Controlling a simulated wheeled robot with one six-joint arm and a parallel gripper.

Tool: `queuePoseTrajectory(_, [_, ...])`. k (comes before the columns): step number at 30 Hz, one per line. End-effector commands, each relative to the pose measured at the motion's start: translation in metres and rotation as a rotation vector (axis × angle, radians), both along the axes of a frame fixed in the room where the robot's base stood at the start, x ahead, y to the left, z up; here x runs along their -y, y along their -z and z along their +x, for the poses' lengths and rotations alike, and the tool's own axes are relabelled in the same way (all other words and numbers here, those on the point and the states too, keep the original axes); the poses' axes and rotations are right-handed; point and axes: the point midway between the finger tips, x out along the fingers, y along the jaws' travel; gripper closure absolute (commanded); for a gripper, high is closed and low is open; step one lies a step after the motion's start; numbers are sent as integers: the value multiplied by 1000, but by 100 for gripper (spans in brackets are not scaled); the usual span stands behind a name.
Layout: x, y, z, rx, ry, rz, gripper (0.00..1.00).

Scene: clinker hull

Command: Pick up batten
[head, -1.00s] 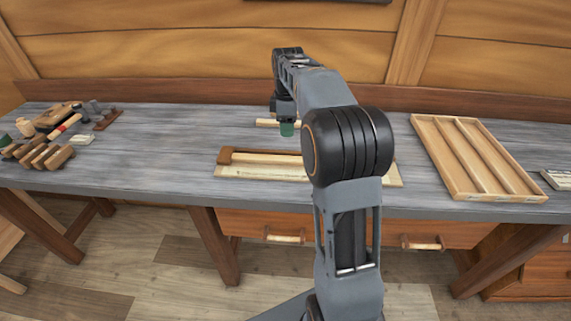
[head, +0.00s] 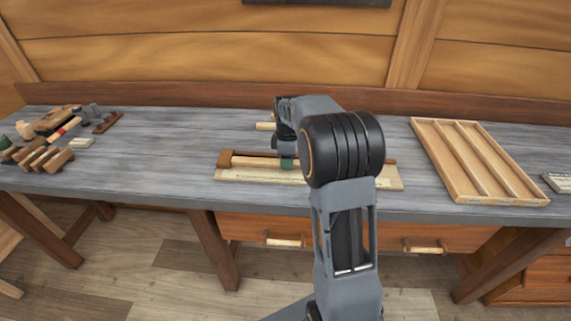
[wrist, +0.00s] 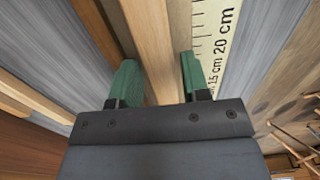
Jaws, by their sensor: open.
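The batten (head: 255,161) is a light wooden strip lying lengthwise on a pale measuring board (head: 230,178) on the workbench. My gripper (head: 287,165) is down at the batten, partly hidden by my arm. In the wrist view, the batten (wrist: 150,40) runs between the two green fingers of my gripper (wrist: 157,80). The fingers are open, one on each side of it, with a visible gap on the right side. The board's printed ruler scale (wrist: 215,35) lies to the right of the batten. My arm hides the batten's right part in the head view.
Another light strip (head: 265,126) lies behind the board. A wooden tray with long compartments (head: 430,160) stands at right. Clamps and tools (head: 45,145) crowd the left end of the bench (head: 150,165). The bench between tools and board is mostly clear.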

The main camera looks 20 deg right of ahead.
Motion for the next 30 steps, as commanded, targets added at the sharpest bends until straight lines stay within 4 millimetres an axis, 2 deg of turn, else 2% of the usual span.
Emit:
queuePoseTrajectory(8, [0, 3, 0, 0, 0, 0, 57])
queuePoseTrajectory(22, [0, 2, 0, 0, 0, 0, 100])
queuePoseTrajectory(30, [0, -5, 1, 3, 0, -1, 100])
